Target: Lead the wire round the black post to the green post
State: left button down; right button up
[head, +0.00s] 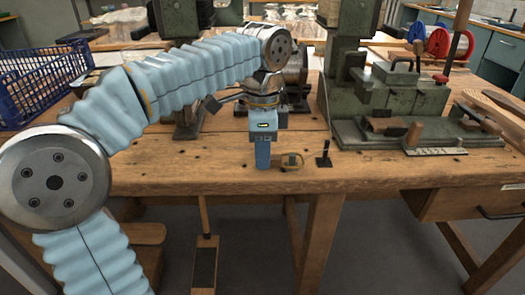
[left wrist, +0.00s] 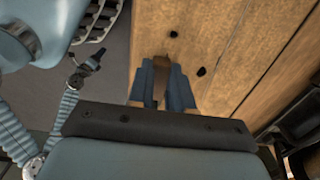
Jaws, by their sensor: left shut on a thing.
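My left gripper (head: 263,155) points down at the front edge of the bench. In the left wrist view its blue fingers (left wrist: 162,88) are close together over the bench edge, with a narrow brown strip between them. It is shut on a thin thing, taken as the wire; the wire itself is too fine to make out. The black post (head: 324,155) stands upright on the bench, a little right of the gripper and apart from it. I cannot make out the green post. My right gripper (left wrist: 92,62) seems to show small at left, its jaws unclear.
A green machine (head: 385,105) with a numbered plate stands on the bench at right. A metal spool (head: 293,68) is behind my left wrist. A blue crate (head: 45,80) stands at far left. The bench front (head: 210,170) is mostly clear and drops to the floor.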

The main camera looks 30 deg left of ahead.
pick_arm(q)
jog(key=shift+f, duration=0.45)
dwell(0.3)
jog(key=c, duration=0.5)
grip_release()
jog(key=shift+c, duration=0.2)
notch_tip(320, 180, up, 5)
jog(key=p, duration=0.4)
jog(key=shift+r+p, duration=0.15)
jog(key=shift+p, duration=0.25)
jog(key=shift+r, duration=1)
